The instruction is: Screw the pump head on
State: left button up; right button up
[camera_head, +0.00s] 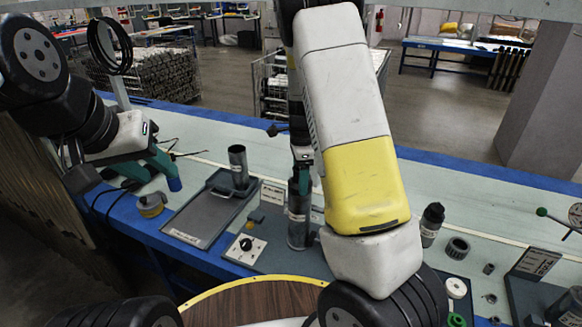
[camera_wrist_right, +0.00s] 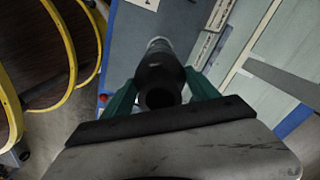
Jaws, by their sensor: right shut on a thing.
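My right gripper, its green fingers (camera_wrist_right: 160,95) seen in the right wrist view, is shut on a dark cylindrical pump head (camera_wrist_right: 160,72). A light grey band shows at the far end of the pump head. In the head view an upright grey pump tube (camera_head: 298,222) stands on the dark mat, below the right gripper (camera_head: 302,178). My right arm partly covers this area, and I cannot tell whether the threads are engaged. My left gripper (camera_head: 122,172) is at the upper left, apart from the tube. Its fingers are spread and it appears empty.
A yellow-grey jar (camera_head: 150,206), a plate with a black knob (camera_head: 245,248), a black bottle (camera_head: 432,222) and a dark ring (camera_head: 457,248) stand around. Cables lie near the left gripper. The bench behind is mostly clear.

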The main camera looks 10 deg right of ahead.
jog(key=shift+m, duration=1.2)
jog(key=m, duration=0.3)
jog(key=o, duration=1.3)
